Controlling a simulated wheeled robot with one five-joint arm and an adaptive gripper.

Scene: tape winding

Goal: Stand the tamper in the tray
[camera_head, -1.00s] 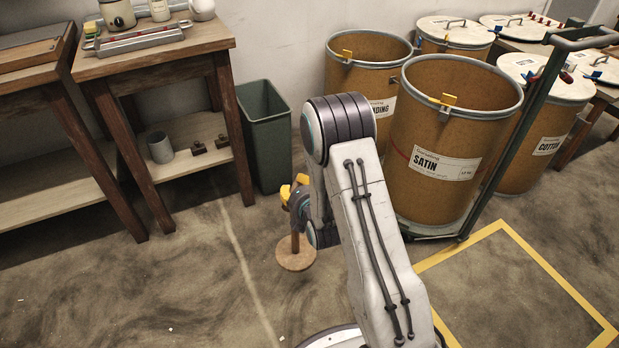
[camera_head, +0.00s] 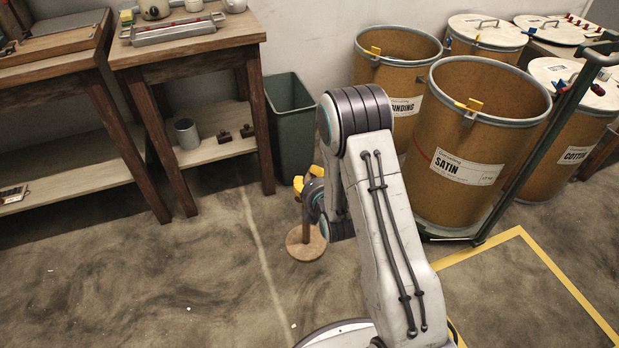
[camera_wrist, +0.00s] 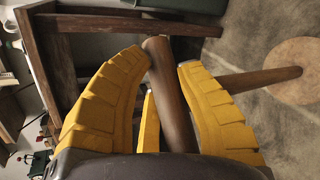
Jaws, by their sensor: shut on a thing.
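The tamper has a flat round wooden foot (camera_head: 305,242) and a wooden handle. In the head view it hangs upright below my gripper (camera_head: 302,184), partly hidden by my arm, its foot close to the floor; I cannot tell whether it touches. In the wrist view my gripper's yellow fingers (camera_wrist: 166,62) are closed around a wooden bar (camera_wrist: 174,100), and a second rod (camera_wrist: 262,77) runs right to the round foot (camera_wrist: 305,72). A grey metal tray (camera_head: 176,30) lies on the small wooden table (camera_head: 190,52) at the upper left.
A green bin (camera_head: 292,125) stands beside the table. Brown drums, one marked SATIN (camera_head: 468,150), stand on the right by a green trolley handle (camera_head: 540,150). A mug, pots and small items crowd the tabletop's back. The floor (camera_head: 150,285) at front left is clear.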

